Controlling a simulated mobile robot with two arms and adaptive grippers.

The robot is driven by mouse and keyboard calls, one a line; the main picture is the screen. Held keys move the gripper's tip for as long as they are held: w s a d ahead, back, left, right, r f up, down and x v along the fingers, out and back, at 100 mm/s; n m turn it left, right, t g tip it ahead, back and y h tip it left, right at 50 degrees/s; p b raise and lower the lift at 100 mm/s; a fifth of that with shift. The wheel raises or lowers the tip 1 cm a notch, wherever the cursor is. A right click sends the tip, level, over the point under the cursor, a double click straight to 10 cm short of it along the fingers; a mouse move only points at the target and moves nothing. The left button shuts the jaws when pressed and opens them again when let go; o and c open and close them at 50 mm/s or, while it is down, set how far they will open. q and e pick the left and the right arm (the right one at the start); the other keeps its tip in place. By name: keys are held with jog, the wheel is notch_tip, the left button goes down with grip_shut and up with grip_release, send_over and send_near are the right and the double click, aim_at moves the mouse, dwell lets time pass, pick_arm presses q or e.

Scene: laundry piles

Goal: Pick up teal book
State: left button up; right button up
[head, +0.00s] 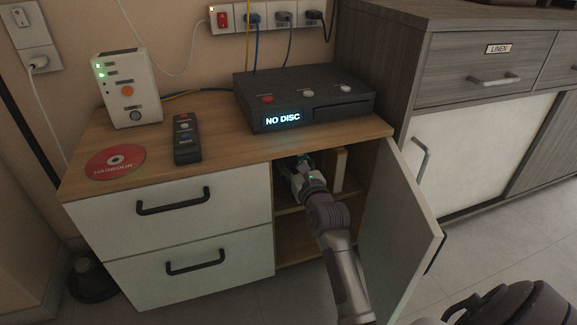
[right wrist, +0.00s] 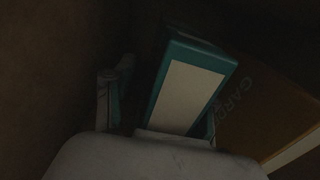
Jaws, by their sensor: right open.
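The teal book (right wrist: 214,62) stands tilted in the right wrist view, with a large pale panel on the face towards me. My right gripper (head: 300,166) reaches into the open cabinet's upper compartment in the head view. It is open, with one finger to the left of the teal book and the other partly hidden at its right lower side. The book lies between the fingers; I cannot tell whether they touch it. In the head view I cannot make out the teal book clearly behind my gripper. My left gripper is not in view.
A brown book (right wrist: 265,105) leans close on the right; a pale-spined book (head: 341,169) shows in the compartment. The cabinet door (head: 402,230) stands open right of my arm. A disc player (head: 305,98), remote (head: 187,139), red disc (head: 115,162) and white box (head: 128,88) sit on top.

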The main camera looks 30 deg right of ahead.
jog(key=shift+w, duration=0.1)
grip_shut()
jog(key=shift+r, duration=0.15)
dwell(0.3)
jog(key=shift+r+p, duration=0.1)
jog(key=shift+p, duration=0.2)
